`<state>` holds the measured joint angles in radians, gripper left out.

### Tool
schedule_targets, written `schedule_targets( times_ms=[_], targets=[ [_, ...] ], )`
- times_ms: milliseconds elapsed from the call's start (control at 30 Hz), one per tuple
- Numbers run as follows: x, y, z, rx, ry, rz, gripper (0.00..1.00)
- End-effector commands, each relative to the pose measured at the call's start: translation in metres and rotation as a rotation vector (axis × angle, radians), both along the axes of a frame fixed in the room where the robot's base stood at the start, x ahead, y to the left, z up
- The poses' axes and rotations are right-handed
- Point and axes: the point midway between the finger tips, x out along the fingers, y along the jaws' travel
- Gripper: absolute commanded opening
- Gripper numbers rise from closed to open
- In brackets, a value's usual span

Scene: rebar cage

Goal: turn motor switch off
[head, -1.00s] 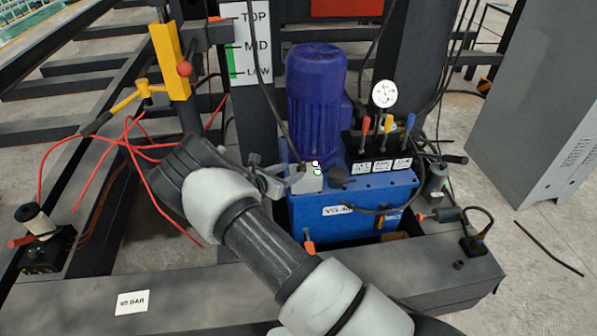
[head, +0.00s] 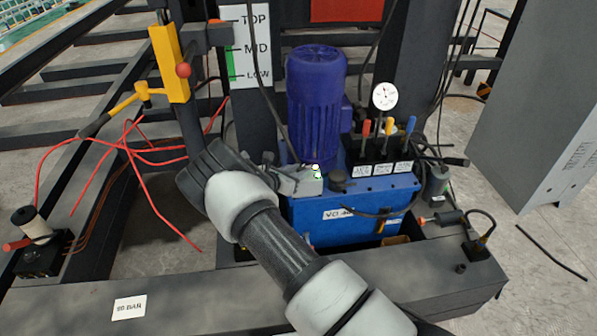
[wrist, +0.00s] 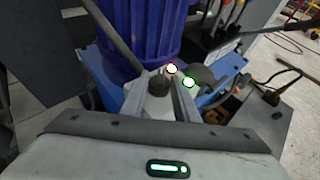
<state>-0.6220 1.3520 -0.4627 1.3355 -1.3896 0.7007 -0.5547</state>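The motor switch is a small light-grey box (head: 310,184) on the blue power unit, at the foot of the blue motor (head: 316,100). In the wrist view its black knob (wrist: 159,84) shows beside two bright lamps, one yellow-rimmed (wrist: 171,69) and one green-rimmed (wrist: 188,83). My gripper (head: 288,182) reaches the box from the left. In the wrist view my gripper's fingers (wrist: 162,95) stand apart on either side of the knob; I cannot tell if they touch it. The knob is hidden behind my gripper in the head view.
Valve levers with red, orange and blue handles (head: 388,130) and a pressure gauge (head: 384,96) stand right of the motor. A dark cable (head: 268,85) hangs close to the switch. Red hoses (head: 130,150) and a yellow post (head: 169,63) are at left.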

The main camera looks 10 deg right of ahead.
Motion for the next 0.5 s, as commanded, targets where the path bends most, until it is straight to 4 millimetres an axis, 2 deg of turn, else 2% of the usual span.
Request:
schedule_targets(
  times_ms=[267, 500],
  targets=[
    [-0.0010, 0.0002, 0.0013, -0.001, 0.002, 0.029, 0.05],
    [-0.0037, -0.0019, 0.0040, -0.004, 0.007, 0.141, 0.05]
  ],
)
